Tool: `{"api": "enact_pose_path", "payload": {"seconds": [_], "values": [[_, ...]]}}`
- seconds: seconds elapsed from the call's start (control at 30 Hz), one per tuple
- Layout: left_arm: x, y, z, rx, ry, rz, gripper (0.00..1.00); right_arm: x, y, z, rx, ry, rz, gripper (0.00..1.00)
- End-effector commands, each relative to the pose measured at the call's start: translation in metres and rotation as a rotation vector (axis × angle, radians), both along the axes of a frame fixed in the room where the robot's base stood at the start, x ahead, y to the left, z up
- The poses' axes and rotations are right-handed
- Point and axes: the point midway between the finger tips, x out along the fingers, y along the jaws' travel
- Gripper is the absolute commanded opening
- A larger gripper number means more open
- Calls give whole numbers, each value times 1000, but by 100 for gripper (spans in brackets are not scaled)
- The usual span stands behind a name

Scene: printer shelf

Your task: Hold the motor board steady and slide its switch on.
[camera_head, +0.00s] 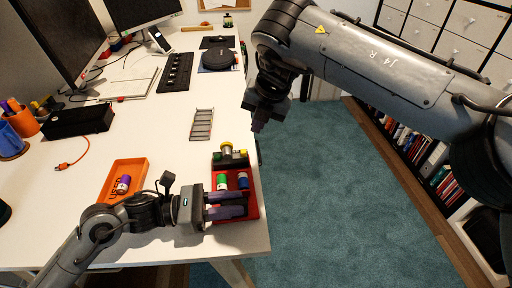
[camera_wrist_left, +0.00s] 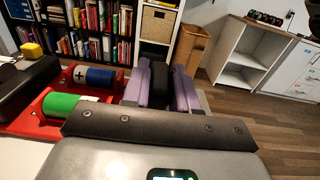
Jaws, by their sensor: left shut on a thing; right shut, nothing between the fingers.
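The motor board (camera_head: 252,212) is a red base at the front right of the white table. It carries a green cylinder (camera_head: 222,182), a blue cylinder (camera_head: 243,181) and a motor with a yellow wheel (camera_head: 227,148). In the left wrist view the red base (camera_wrist_left: 113,92) and the blue cylinder marked with a plus (camera_wrist_left: 95,77) lie left of the fingers. My right gripper (camera_head: 259,124) is shut and empty, above and behind the board. I cannot make out the switch.
An orange tray (camera_head: 113,192) with a purple cylinder (camera_head: 123,184) lies left of the board. A grey slatted part (camera_head: 202,124) lies behind it. The table's right edge is close to the board, with teal carpet (camera_head: 330,190) beyond.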

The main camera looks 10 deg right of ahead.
Motion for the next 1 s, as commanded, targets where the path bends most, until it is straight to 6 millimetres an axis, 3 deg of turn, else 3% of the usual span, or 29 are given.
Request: {"api": "enact_pose_path", "payload": {"seconds": [0.57, 1.0], "values": [[0, 0, 0, 0, 0, 0, 0, -11, 6, 4, 426, 212, -1159, 0], [0, 0, 0, 0, 0, 0, 0, -21, -9, 10, 816, 520, -2018, 0]]}}
